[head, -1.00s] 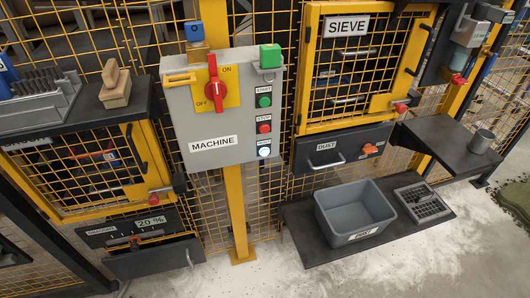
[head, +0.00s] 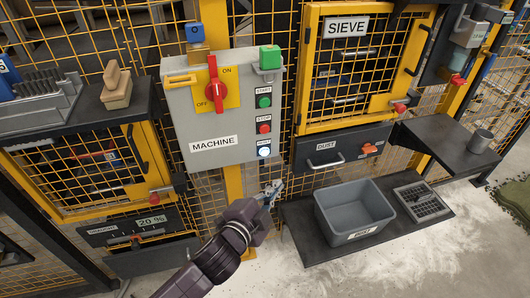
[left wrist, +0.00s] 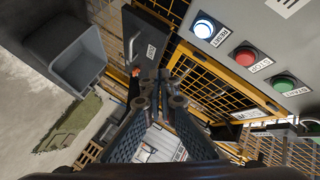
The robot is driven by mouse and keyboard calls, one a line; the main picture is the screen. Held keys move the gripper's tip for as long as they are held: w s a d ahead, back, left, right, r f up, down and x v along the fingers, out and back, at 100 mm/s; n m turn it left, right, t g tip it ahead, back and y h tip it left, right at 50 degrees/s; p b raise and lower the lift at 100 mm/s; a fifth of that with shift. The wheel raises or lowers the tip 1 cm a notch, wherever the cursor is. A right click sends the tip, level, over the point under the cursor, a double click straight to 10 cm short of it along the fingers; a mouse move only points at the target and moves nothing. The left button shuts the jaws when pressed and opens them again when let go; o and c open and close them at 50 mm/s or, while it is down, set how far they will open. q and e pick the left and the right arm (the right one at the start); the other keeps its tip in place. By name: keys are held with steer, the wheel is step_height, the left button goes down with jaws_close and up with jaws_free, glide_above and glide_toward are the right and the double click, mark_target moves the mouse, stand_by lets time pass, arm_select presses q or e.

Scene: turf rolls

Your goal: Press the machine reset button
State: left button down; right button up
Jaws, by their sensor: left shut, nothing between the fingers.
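The grey machine panel (head: 190,120) hangs on the yellow fence post. Its reset button (head: 264,152) is white-blue and lit, lowest in the column below the red stop button (head: 264,128) and green start button (head: 264,102). In the left wrist view the lit reset button (left wrist: 203,28) is at the upper right, with the stop button (left wrist: 244,56) and start button (left wrist: 284,83) beside it. My left gripper (head: 275,187) is shut and empty, below the reset button and apart from it. In the left wrist view its fingertips (left wrist: 158,84) show near the middle. My right gripper is not in view.
A grey bin (head: 354,209) stands on a dark shelf (head: 300,240) to the right of my left gripper. The dust drawer (head: 342,147) with its handle is right of the panel. A red rotary switch (head: 215,90) sits on the panel. A yellow post (head: 234,185) stands below it.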

mark_target(264, 152)
arm_select(q)
steer(key=shift+s+d+r, duration=0.1)
steer(key=shift+d+r, duration=0.1)
steer(key=shift+r, duration=0.45)
steer(key=w+a+b, duration=0.1)
steer(key=w+a, duration=0.1)
steer(key=w, duration=0.6)
steer(key=shift+w+a, duration=0.2)
steer(key=shift+a, duration=0.15)
steer(key=shift+w, duration=0.1)
stand_by(0.9)
steer(key=shift+w+a, duration=0.15)
steer(key=shift+w, duration=0.15)
